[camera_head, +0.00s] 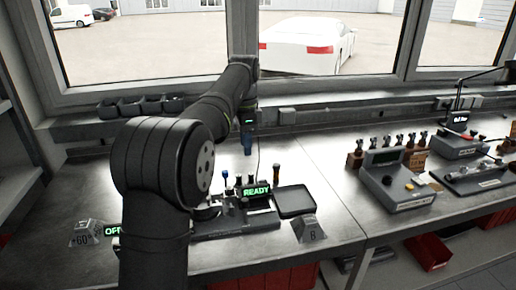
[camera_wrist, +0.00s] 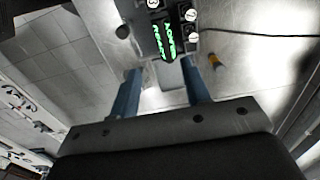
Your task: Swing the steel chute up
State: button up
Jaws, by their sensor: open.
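My gripper (camera_head: 248,146) hangs above the back of the bench, behind the fixture with the green READY display (camera_head: 256,190). In the wrist view its two blue fingers (camera_wrist: 161,90) are apart, with nothing held between them. The dark fixture (camera_wrist: 170,32) with green readouts and round white labels lies beyond the fingertips. A pale plate (camera_wrist: 171,82) shows between the fingers; I cannot tell if it is the steel chute. No chute is clearly made out in the head view, where my arm covers part of the fixture.
A dark shallow tray (camera_head: 294,201) sits right of the fixture. A metal block marked B (camera_head: 309,229) and one marked +60 (camera_head: 87,233) stand near the front. Grey devices (camera_head: 398,184) fill the right bench.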

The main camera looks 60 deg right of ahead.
jog(key=s+f, duration=0.5)
jog(key=f, duration=0.3)
notch_tip(320, 180, up, 8)
jog(key=shift+w+a+f, duration=0.2)
jog(key=shift+w+a, duration=0.05)
jog(key=shift+a, duration=0.05)
notch_tip(320, 180, down, 8)
jog(key=w+r, duration=0.4)
jog(key=r, duration=0.4)
jog(key=shift+w+d+r, duration=0.2)
jog(key=shift+w+d, duration=0.1)
jog(key=shift+s, duration=0.1)
